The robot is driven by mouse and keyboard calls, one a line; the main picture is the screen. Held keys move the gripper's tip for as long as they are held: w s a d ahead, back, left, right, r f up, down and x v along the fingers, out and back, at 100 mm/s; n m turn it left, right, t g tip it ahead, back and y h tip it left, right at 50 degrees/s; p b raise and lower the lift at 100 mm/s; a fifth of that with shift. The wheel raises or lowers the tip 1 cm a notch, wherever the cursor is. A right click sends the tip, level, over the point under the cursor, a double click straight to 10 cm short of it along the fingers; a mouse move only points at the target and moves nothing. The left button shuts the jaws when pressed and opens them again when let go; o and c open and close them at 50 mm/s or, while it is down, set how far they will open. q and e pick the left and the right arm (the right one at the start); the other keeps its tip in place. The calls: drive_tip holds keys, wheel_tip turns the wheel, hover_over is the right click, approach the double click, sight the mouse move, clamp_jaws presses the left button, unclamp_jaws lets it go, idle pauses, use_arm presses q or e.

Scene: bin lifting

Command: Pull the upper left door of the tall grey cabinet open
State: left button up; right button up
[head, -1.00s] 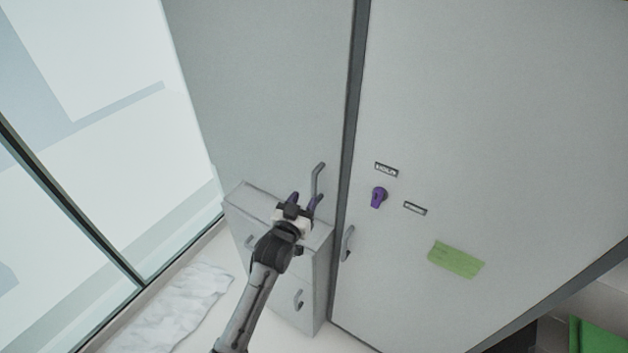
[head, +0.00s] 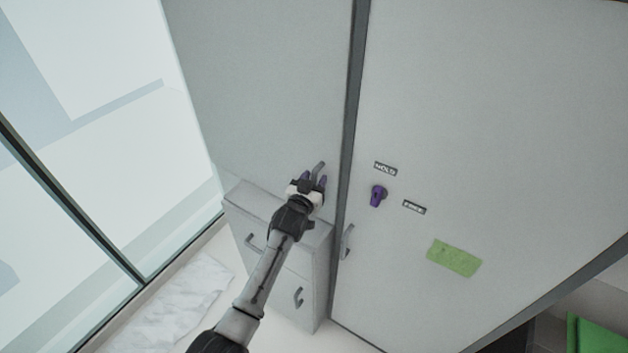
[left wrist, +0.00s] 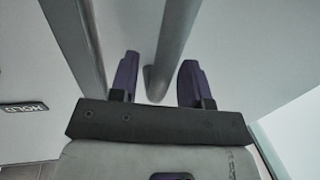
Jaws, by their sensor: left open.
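The upper left door (head: 265,80) of the tall grey cabinet is a flat grey panel and looks shut. Its bar handle (head: 319,167) is near the door's right edge, low down. My left gripper (head: 314,181) is at this handle, with purple fingers. In the left wrist view the handle (left wrist: 172,50) runs between the two open fingers (left wrist: 158,82), with a gap on each side. The fingers hide the handle's lower part in the head view. My right gripper is not in view.
The right door (head: 480,120) carries a purple knob (head: 378,196), small labels, a green note (head: 454,258) and a handle (head: 347,242). A low drawer unit (head: 280,240) stands below my left gripper. A glass wall (head: 80,130) is at the left.

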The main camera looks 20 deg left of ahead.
use_arm(q)
drive_tip(key=shift+c, duration=0.4)
clamp_jaws()
